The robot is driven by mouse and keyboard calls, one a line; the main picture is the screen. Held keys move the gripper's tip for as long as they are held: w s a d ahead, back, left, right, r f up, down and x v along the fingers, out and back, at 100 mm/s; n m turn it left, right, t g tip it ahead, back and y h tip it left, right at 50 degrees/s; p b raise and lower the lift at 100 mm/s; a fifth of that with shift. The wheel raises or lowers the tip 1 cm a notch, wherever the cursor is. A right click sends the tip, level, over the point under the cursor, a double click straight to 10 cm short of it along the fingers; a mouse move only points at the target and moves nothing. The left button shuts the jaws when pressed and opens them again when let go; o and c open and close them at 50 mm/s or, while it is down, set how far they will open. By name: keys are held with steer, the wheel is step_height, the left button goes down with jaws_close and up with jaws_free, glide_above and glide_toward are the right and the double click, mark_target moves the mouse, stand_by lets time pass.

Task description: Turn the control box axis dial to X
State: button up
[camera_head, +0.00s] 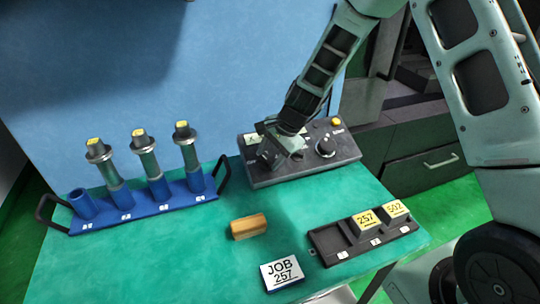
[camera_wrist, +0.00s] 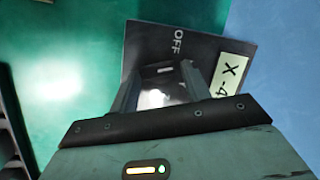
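The dark control box (camera_head: 262,180) stands at the back of the green table, near the blue wall. My gripper (camera_head: 272,152) is over its left part, pointing down, and hides what lies beneath it in the head view. In the wrist view my gripper (camera_wrist: 158,78) has its two fingers apart, close to the box face (camera_wrist: 205,50). A small dark part with a light mark (camera_wrist: 165,70) shows between the fingertips. I cannot tell whether they touch it. The box carries the print OFF (camera_wrist: 178,42) and a pale label reading X and a partly hidden number (camera_wrist: 230,75).
A black knob (camera_head: 325,147) and a yellow button (camera_head: 336,121) are on the box's right part. A blue rack (camera_head: 150,206) with several holders stands left.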

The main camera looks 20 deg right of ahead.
steer(key=shift+o, duration=0.3)
steer(key=shift+r, duration=0.1)
steer(key=v, duration=1.7)
steer(key=shift+b, duration=0.4)
steer(key=shift+r, duration=0.1)
